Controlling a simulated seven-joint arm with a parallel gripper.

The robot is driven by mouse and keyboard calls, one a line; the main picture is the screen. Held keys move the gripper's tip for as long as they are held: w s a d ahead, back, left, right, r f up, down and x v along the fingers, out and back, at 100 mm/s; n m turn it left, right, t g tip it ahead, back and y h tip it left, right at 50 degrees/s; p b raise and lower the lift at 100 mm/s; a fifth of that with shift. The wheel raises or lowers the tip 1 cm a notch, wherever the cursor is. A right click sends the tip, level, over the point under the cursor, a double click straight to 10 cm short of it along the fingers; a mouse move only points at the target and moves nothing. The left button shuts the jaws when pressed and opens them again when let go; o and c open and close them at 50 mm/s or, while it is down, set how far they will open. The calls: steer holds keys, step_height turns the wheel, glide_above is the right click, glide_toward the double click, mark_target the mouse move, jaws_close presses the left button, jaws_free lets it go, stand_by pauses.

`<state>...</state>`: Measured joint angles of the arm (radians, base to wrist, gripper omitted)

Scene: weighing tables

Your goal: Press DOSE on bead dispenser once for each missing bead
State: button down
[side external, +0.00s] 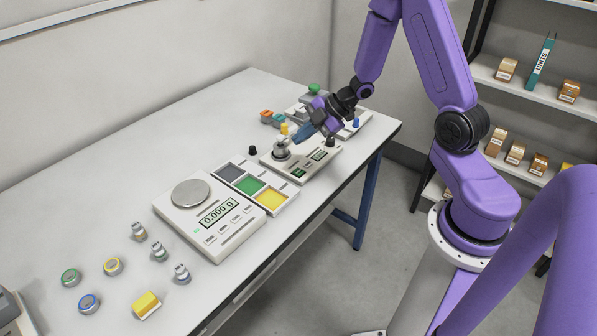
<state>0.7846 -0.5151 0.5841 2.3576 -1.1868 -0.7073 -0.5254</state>
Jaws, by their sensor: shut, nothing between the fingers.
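A low pale device (325,163) with small display windows and a silver round piece (281,150) on top stands past the colored tray, and it may be the bead dispenser. Its labels are too small to read, so I cannot tell which button is DOSE. My gripper (299,137) is shut and empty. My gripper and wrist partly hide another pale unit (362,118) at the table's far end. No loose beads can be made out.
A scale (180,221) reading 0.000 g stands mid-table beside a tray (288,204) with grey, green and yellow sections. Small bottles (159,250), ringed round containers (70,277) and a yellow block (146,304) lie nearer.

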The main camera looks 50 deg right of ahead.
mark_target(302, 172)
steer(key=shift+f, duration=4.15)
steer(key=shift+f, duration=0.45)
steer(key=shift+f, duration=0.35)
steer(key=shift+r, duration=0.8)
steer(key=shift+r, duration=0.1)
steer(key=shift+r, duration=2.4)
